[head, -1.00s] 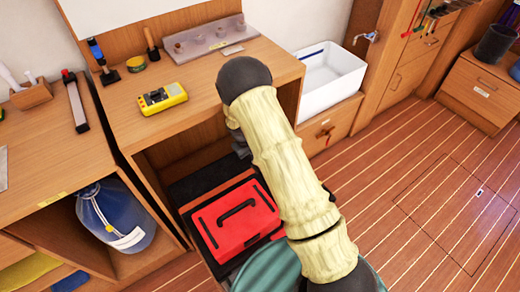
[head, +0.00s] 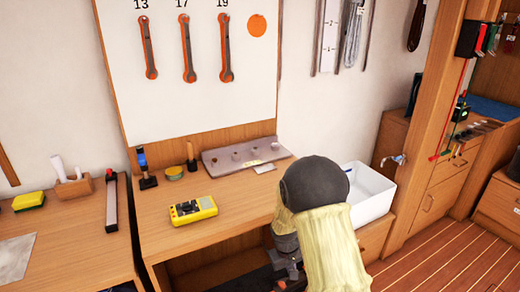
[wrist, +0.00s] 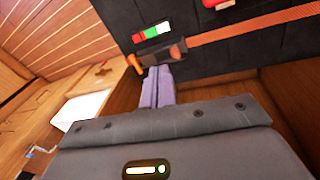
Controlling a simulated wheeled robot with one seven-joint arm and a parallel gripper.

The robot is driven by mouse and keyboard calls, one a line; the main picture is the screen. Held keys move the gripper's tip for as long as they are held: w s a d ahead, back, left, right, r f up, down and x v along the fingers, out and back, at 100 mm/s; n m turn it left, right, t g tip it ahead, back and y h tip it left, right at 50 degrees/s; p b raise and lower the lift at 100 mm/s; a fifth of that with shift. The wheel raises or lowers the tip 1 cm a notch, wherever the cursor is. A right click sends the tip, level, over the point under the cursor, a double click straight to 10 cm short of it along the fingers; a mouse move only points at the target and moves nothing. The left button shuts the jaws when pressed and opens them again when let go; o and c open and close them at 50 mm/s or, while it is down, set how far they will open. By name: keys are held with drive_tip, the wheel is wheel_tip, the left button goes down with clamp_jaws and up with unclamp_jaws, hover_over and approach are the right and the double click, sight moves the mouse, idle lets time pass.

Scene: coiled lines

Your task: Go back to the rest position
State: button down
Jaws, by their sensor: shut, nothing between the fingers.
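My gripper shows in the wrist view (wrist: 158,72), its two pale fingers side by side, shut and with nothing held. In the head view the black elbow and cream sleeve of my arm cover the bench's front right corner, and the gripper end is low in the picture, mostly hidden. Beyond the fingertips in the wrist view is a dark object with an orange end (wrist: 165,50), beside a green, white and red piece (wrist: 152,32). I cannot tell what they are.
The wooden bench (head: 240,212) carries a yellow meter (head: 193,210) and a grey socket tray (head: 245,154). Orange wrenches (head: 188,50) hang on the wall board. A white basin (head: 370,195) stands right of my arm. Open floor (head: 430,262) lies at lower right.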

drive_tip(key=s+d+r+m+t+y, duration=0.1)
drive_tip(key=s+d+r+m, duration=0.15)
drive_tip(key=s+r, duration=0.65)
drive_tip(key=s+d+r+m+y, duration=0.1)
drive_tip(key=s+d+r, duration=0.2)
drive_tip(key=s+r, duration=0.5)
drive_tip(key=w+p+v, duration=0.1)
drive_tip(key=p+v, duration=1.5)
drive_tip(key=p, duration=0.2)
drive_tip(key=shift+w+a+r+p, duration=0.15)
drive_tip(key=shift+a+r+p, duration=0.05)
drive_tip(key=shift+r+p, duration=0.1)
